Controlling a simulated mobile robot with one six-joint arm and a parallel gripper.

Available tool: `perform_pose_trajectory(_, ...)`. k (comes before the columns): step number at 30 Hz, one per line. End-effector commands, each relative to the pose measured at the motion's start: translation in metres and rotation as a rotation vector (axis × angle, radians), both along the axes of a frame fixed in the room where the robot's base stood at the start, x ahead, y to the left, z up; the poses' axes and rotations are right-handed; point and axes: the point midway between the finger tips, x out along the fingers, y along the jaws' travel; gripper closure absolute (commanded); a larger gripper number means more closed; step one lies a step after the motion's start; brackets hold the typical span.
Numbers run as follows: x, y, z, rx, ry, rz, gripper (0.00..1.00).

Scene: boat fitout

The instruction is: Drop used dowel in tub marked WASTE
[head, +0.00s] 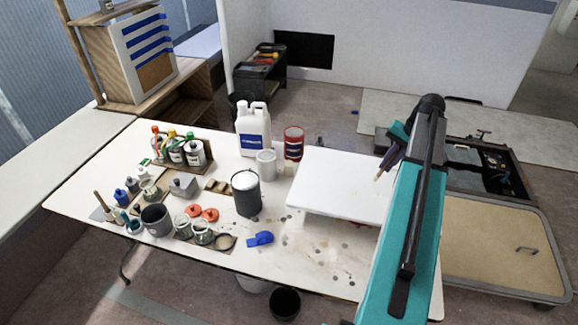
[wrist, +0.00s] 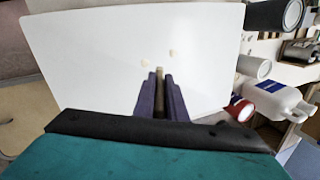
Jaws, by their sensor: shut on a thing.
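My gripper (head: 385,164) is shut on a thin tan dowel (head: 378,177), above the right part of the white board on the table. In the wrist view the dowel (wrist: 159,78) stands between the two purple fingers (wrist: 160,95), its end pointing away over the board. No WASTE marking can be read in either view. A black tub (head: 285,302) and a partly hidden pale tub (head: 252,285) stand on the floor at the table's front edge. A dark grey pot (head: 156,219) stands on the table at the left.
The white board (head: 335,185) is mostly bare, with small tan specks. A white jug (head: 253,130), red can (head: 293,143), white cup (head: 266,163) and dark cylinder (head: 246,195) stand left of it. Jars and bottles crowd the table's left. An open hatch (head: 465,160) lies at right.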

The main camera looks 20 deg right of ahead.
Motion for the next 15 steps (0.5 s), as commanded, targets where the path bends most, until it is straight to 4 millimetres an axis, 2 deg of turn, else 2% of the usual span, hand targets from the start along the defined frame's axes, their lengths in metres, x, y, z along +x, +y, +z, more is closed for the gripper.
perform_pose_trajectory(5,0.024,0.035,-0.006,-0.002,-0.001,0.037,1.00)
perform_pose_trajectory(15,0.078,0.128,-0.017,-0.003,0.001,0.126,1.00)
